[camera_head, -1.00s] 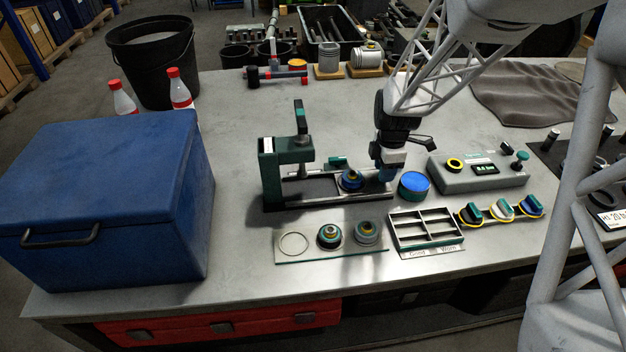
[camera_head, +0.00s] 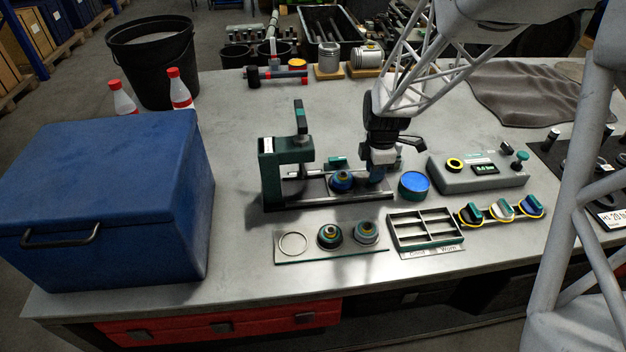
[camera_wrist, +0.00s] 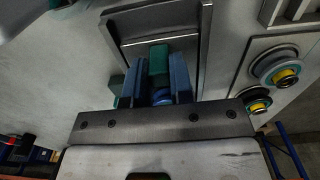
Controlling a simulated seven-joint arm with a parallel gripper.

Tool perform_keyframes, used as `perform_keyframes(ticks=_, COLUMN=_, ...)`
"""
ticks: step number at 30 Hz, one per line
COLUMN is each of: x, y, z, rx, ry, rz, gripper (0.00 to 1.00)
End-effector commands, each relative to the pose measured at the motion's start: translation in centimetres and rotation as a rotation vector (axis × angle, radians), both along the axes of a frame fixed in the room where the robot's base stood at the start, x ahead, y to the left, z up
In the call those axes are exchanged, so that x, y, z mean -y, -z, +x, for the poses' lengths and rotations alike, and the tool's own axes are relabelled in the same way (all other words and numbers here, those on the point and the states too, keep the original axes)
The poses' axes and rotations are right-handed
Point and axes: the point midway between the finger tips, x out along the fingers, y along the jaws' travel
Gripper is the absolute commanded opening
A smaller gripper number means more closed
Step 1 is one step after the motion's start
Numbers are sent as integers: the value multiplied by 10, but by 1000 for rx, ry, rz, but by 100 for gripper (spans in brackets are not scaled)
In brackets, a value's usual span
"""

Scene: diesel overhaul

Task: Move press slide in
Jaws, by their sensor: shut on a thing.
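The press (camera_head: 278,168) is a green frame with an upright handle, on the bench left of my gripper. Its slide (camera_head: 318,190) lies low in the rails and carries a blue and yellow round part (camera_head: 342,180), which sits right of the press ram. My gripper (camera_head: 376,178) is at the slide's right end. In the wrist view, my blue fingers (camera_wrist: 158,72) are shut on a green handle (camera_wrist: 158,60), seemingly the slide's. The wrist hides part of the slide's right end in the head view.
A round blue-topped container (camera_head: 414,185) stands close right of my gripper. A plate with round parts (camera_head: 290,256) and a divided tray (camera_head: 427,230) lie in front. A grey control box (camera_head: 478,172) is to the right. Open bench lies behind the press.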

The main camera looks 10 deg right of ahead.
Motion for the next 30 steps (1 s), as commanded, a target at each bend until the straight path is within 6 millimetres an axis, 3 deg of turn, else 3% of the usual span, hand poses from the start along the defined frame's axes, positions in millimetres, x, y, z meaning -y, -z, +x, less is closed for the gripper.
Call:
perform_keyframes(ticks=11, x=-17, y=0, z=0, rx=0, ry=-1, rz=0, gripper=0)
perform_keyframes(ticks=30, x=-24, y=0, z=0, rx=0, ry=-2, rz=0, gripper=0)
